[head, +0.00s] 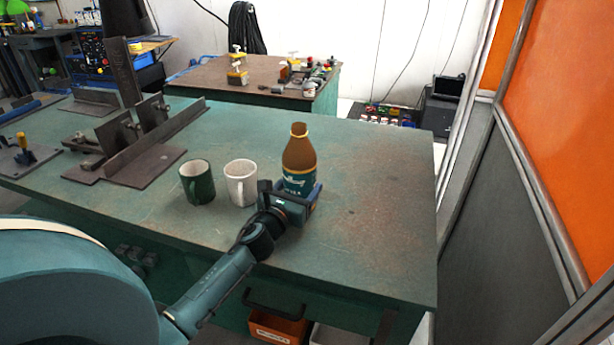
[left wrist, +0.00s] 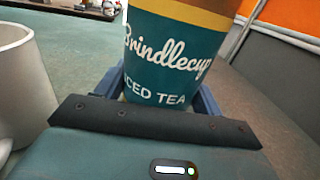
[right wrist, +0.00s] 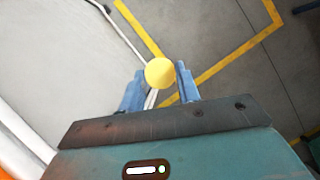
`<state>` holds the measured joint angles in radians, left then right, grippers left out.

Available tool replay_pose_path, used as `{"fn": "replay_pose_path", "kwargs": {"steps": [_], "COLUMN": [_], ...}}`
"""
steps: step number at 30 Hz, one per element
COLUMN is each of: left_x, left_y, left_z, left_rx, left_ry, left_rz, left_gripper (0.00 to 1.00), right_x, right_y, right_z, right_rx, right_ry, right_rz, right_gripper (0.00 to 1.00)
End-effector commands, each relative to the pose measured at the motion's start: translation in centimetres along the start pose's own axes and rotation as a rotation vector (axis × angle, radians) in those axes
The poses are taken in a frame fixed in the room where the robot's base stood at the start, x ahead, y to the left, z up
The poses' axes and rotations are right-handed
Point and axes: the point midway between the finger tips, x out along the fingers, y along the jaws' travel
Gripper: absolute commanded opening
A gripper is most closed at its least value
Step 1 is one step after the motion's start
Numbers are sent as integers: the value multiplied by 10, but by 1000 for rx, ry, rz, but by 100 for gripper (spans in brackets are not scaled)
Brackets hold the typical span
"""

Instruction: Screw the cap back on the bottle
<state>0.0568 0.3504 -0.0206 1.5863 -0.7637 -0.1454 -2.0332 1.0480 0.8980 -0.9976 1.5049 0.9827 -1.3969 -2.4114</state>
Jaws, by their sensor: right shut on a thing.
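The brown bottle (head: 299,158) with a teal label stands upright near the right part of the green bench, its neck top bare of a cap. My left gripper (head: 298,198) is low at the bottle, its fingers open on either side of it. In the left wrist view the bottle's label (left wrist: 165,60) fills the space between the fingers (left wrist: 158,95). The yellow round cap (right wrist: 160,72) is held between the fingertips of my right gripper (right wrist: 160,84), with only floor behind it. My right gripper is outside the head view.
A dark green mug (head: 197,184) and a white mug (head: 241,183) stand just left of the bottle; the white one is close to my left gripper. A steel fixture (head: 135,145) is farther left. The bench (head: 375,190) is clear right of the bottle.

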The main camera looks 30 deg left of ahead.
Motion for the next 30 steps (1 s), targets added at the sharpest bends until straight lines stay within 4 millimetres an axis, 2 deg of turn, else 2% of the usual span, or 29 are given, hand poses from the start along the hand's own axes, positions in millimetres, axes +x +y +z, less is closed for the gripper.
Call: {"fn": "replay_pose_path", "kwargs": {"steps": [1, 12, 30], "left_x": [0, 0, 3], "left_y": [0, 0, 6], "left_z": [0, 2, 6], "left_rx": [0, 0, 2], "left_ry": [0, -3, -3], "left_rz": [0, -1, -1], "left_gripper": [63, 34, 34], "right_x": [0, 0, -3], "right_y": [0, 0, 0], "right_z": [0, 0, 1], "right_rx": [0, 0, 0], "right_ry": [0, 0, 0], "right_rz": [0, 0, 0], "right_gripper": [12, 12, 12]}}
